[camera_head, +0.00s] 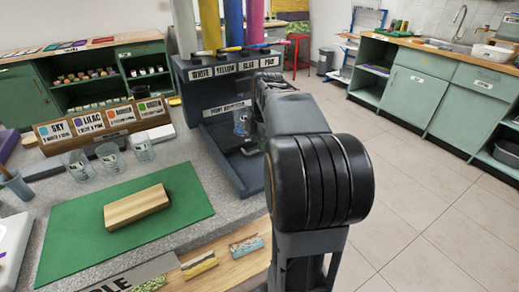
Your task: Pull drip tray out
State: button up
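The paint dispenser (198,95) is a dark grey stand with labels reading white, yellow, blue and what looks like pink under tall coloured tubes. A clear cup (241,122) shows inside its bay. A dark surface low in the bay (228,140) may be the drip tray; its edges and right part are hidden by my arm. My arm reaches toward the right side of the dispenser. My gripper is behind my own arm links, and its fingers cannot be made out. I cannot tell whether it touches the tray.
A green mat (75,233) with a wooden block (137,206) lies on the grey counter at left. Several clear cups, one of them here (109,158), stand before a wooden sign rack (70,138). Green cabinets (445,100) stand at back right. The tiled floor (425,185) at right is clear.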

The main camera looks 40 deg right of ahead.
jog(key=shift+w+f, duration=0.2)
jog(key=shift+f, duration=1.2)
jog(key=shift+c, duration=0.2)
grip_shut()
